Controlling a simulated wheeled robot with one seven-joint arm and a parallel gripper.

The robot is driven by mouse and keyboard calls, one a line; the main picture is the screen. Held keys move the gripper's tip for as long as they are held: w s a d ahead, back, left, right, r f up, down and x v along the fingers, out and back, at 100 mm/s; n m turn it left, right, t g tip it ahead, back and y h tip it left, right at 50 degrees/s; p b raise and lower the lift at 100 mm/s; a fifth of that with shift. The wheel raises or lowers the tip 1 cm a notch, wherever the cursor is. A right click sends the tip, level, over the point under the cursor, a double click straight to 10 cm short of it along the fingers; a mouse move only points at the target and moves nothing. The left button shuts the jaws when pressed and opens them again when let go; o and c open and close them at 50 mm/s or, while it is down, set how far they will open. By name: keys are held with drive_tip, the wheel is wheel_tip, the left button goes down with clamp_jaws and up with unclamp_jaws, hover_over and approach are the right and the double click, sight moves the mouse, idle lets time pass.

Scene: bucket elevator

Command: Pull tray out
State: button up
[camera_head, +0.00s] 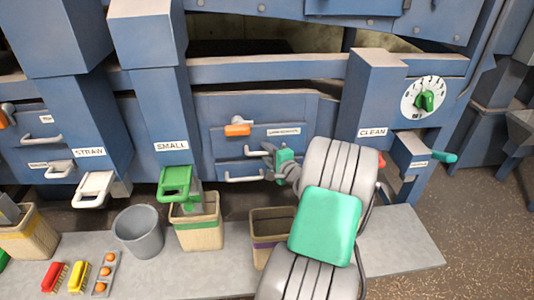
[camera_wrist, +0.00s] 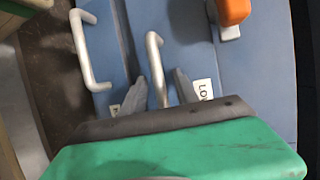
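Two tray fronts are set in the blue machine panel (camera_head: 225,140), each with a pale metal bar handle. In the head view, my gripper (camera_head: 268,158) is at the upper handle (camera_head: 254,152); the lower handle (camera_head: 244,179) is free, below and left of it. In the wrist view, the grey fingers (camera_wrist: 162,88) stand on either side of the upper handle (camera_wrist: 154,55), with narrow gaps seeming to show, so the gripper looks open around it. The lower handle (camera_wrist: 86,50) is at the left. Both trays look pushed in. The finger bases are hidden by the green and grey gripper body.
An orange knob (camera_head: 237,127) is above the handles. A green-rimmed wooden bucket (camera_head: 198,232), a purple-banded bucket (camera_head: 268,228) and a grey bucket (camera_head: 138,230) stand below on the grey platform (camera_head: 400,240). The floor at right is clear.

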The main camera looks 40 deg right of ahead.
drive_tip(key=shift+c, duration=0.4)
clamp_jaws()
idle(0.9)
